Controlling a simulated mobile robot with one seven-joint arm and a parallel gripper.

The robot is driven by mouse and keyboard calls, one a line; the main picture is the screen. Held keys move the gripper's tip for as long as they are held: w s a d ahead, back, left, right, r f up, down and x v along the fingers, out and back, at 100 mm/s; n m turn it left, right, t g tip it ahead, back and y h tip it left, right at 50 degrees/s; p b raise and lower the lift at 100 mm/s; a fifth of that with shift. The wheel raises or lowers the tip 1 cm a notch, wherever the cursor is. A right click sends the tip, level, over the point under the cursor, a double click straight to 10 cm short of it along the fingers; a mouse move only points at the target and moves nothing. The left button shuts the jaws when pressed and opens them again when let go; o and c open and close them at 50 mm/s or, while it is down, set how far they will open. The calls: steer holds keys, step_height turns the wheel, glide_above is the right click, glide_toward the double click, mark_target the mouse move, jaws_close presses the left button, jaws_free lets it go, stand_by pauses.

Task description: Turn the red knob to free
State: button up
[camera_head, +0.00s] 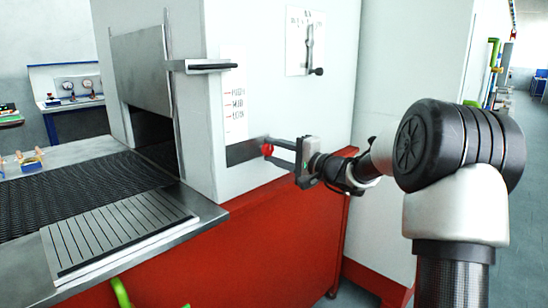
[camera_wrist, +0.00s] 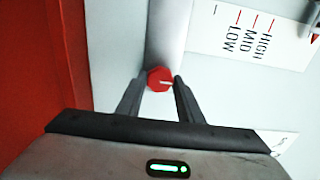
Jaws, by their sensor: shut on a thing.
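The red knob (camera_head: 268,150) is low on the white front panel of the machine. It shows in the wrist view (camera_wrist: 160,79) between my two fingertips, with a pale pointer mark on its face. My gripper (camera_head: 270,149) reaches in from the right, and it also shows in the wrist view (camera_wrist: 157,84). Its fingers are shut on the knob's sides. No label for free is readable in either view.
A label strip (camera_head: 234,105) above the knob reads HIGH, MID, LOW in the wrist view. A lever plate (camera_head: 305,43) is higher on the panel. The mesh belt (camera_head: 85,207) and a slotted metal plate (camera_head: 120,232) lie left. The red base (camera_head: 270,250) is below.

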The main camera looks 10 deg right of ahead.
stand_by(0.5)
steer(key=o, duration=1.1)
steer(key=shift+c, duration=0.2)
steer(key=p+v, duration=0.1)
steer(key=v, duration=1.6)
steer(key=shift+s+d+p, duration=0.15)
steer(key=shift+p, duration=0.25)
